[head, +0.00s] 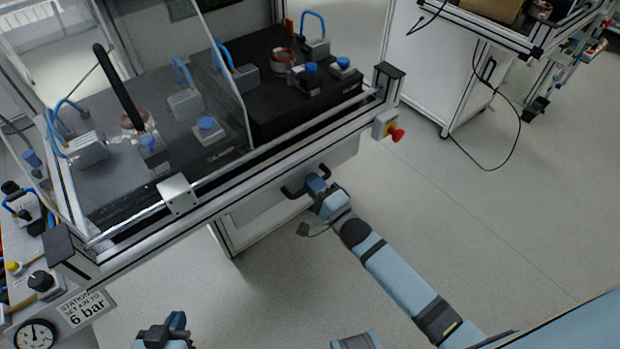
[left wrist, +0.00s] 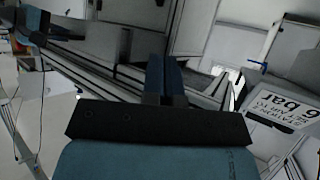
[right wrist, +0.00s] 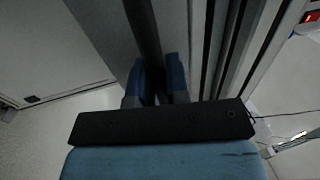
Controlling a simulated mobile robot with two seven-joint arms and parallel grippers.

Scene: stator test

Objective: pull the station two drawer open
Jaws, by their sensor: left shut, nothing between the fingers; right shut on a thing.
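The drawer front (head: 262,207) is a grey panel under the bench's front rail, with a black bar handle (head: 291,193). My right gripper (head: 317,184) is shut on this handle. In the right wrist view the handle (right wrist: 143,35) runs between the blue fingers (right wrist: 160,83). No clear gap shows around the drawer front, and its far edges are partly hidden by the rail and my gripper. My left gripper (head: 172,324) is shut and empty, low in front of the bench, away from the drawer. Its closed fingers also show in the left wrist view (left wrist: 164,78).
The bench top (head: 107,187) carries fixtures with blue hoses behind a clear guard with a black handle. A red emergency stop (head: 397,135) juts from the right corner. A gauge (head: 36,336) and pressure sign (head: 84,307) are at lower left. A cable crosses the right floor.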

